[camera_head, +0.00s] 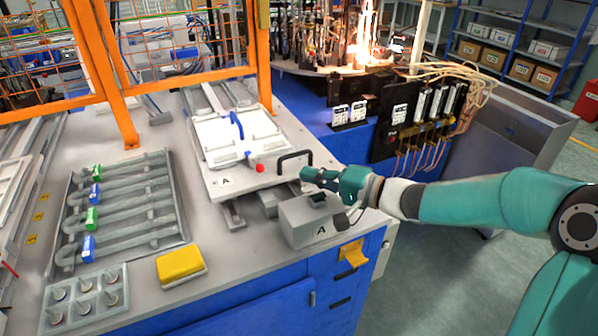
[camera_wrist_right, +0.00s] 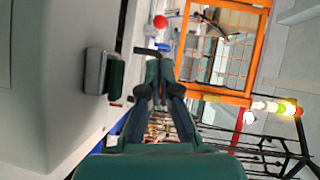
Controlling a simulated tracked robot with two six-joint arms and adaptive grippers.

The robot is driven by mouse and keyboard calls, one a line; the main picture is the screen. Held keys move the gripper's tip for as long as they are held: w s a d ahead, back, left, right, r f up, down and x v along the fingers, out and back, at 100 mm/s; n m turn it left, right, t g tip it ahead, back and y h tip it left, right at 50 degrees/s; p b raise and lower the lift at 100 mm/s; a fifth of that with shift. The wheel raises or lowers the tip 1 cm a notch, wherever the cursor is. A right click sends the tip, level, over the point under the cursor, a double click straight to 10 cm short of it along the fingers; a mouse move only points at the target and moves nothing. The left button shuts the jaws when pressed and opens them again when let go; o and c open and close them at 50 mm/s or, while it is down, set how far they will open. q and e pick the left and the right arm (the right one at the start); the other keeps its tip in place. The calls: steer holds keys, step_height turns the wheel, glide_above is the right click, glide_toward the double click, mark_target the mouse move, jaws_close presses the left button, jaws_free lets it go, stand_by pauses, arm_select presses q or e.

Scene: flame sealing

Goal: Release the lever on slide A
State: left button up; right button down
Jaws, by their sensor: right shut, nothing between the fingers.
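Slide A (camera_head: 220,183) is a white plate marked A on the grey table, with a black U-shaped handle (camera_head: 295,156) at its right front corner. A red ball knob (camera_head: 260,169), which looks like the lever's end, sits at its front edge; the red knob also shows in the right wrist view (camera_wrist_right: 160,22). My right gripper (camera_head: 306,174) is shut and empty, just right of the knob and close to the handle. In the right wrist view its fingertips (camera_wrist_right: 160,68) point toward the knob, apart from it. I cannot tell whether they touch the handle. My left gripper is not in view.
A grey box marked A (camera_head: 312,226) with a dark green top button (camera_wrist_right: 116,76) stands just below my right gripper. A yellow sponge-like block (camera_head: 180,264), a tube rack (camera_head: 130,205) and an orange frame (camera_head: 110,75) are to the left. A flame burns behind (camera_head: 362,40).

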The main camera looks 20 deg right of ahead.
glide_toward(254, 161)
steer(key=x, duration=0.3)
steer(key=shift+a, duration=0.1)
stand_by(0.4)
